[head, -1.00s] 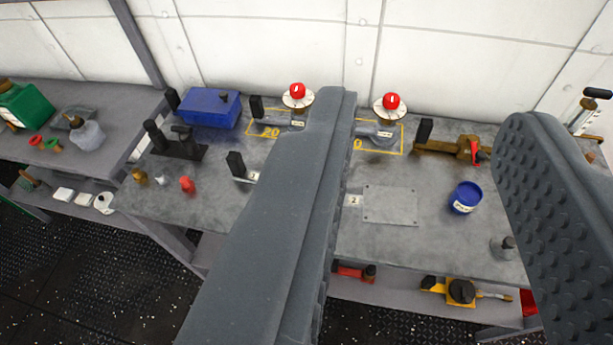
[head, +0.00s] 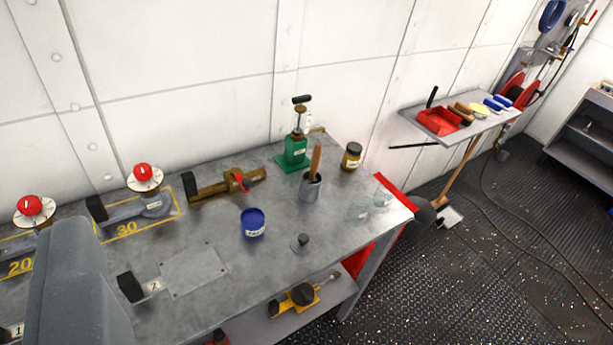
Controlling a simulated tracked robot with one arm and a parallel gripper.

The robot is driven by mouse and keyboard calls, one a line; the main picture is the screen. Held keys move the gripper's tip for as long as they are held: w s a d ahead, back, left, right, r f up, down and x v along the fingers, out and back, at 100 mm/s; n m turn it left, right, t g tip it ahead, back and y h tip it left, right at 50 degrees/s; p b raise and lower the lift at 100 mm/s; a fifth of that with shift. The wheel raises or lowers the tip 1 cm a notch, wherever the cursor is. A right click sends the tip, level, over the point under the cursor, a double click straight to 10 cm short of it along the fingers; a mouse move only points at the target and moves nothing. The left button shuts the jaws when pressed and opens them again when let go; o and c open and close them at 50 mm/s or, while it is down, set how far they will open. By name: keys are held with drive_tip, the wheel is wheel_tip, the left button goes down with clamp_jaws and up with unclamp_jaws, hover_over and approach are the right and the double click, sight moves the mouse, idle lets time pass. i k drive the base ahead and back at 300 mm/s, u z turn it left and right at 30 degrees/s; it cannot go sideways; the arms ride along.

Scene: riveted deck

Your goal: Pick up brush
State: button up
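A wooden handle (head: 316,160) stands upright, slightly tilted, in a grey metal cup (head: 311,188) on the workbench. It may be the brush, but its lower end is hidden inside the cup. Of my gripper (head: 80,290), only one grey finger shows, at the lower left of the head view. The other finger is out of view, so its opening cannot be told. The finger is well to the left of the cup, with nothing seen touching it.
Around the cup on the workbench (head: 215,315) are a green bottle jack (head: 294,150), a dark jar (head: 352,157), a blue tin (head: 253,223), clear glasses (head: 359,207) and a small weight (head: 300,243). A wall shelf (head: 452,132) with a red tray (head: 438,122) is at the right.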

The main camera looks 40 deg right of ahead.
sight(316, 155)
drive_tip(key=z, duration=0.45)
drive_tip(key=i, duration=1.3)
drive_tip(key=u, duration=0.3)
